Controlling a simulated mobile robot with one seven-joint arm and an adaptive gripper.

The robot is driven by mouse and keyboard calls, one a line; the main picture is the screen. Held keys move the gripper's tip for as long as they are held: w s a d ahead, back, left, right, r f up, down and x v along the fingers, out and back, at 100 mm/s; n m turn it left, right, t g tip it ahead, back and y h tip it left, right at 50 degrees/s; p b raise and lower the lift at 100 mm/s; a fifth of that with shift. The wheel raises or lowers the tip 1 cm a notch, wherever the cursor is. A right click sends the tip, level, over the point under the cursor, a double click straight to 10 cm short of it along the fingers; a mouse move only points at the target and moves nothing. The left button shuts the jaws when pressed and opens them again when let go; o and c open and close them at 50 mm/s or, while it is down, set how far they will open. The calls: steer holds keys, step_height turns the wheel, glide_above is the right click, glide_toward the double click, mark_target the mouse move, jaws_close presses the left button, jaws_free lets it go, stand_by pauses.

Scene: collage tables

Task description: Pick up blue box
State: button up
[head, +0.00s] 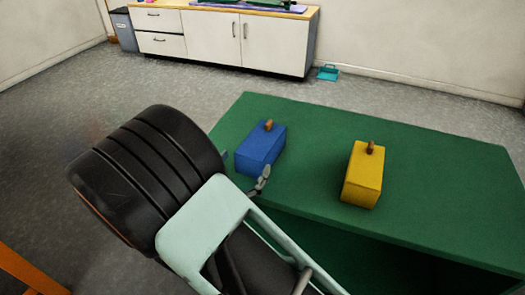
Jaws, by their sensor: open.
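The blue box (258,150) stands on the green table (440,180) near its left edge, with a small brown handle on its top. My gripper (246,165) is at the near end of the blue box, mostly hidden behind my own arm. A grey finger part shows at the box's lower right corner, and a small bit shows at its left side. The gripper is open. I cannot tell whether the fingers touch the box.
A yellow box (362,175) with a brown handle stands to the right on the same table. A white cabinet (220,38), a grey bin (123,30) and a teal dustpan (328,73) are by the far wall. The table's right part is clear.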

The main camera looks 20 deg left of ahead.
mark_target(262, 143)
steer(key=w, duration=0.5)
steer(key=shift+w+d+f+b, duration=0.1)
steer(key=shift+d+b, duration=0.3)
steer(key=w, duration=0.1)
steer(key=w+b, duration=0.1)
steer(key=w, duration=0.1)
steer(key=w+d, duration=0.1)
steer(key=w, duration=0.1)
steer(key=shift+w+f, duration=0.1)
steer(key=shift+f, duration=0.25)
steer(key=c, duration=1.1)
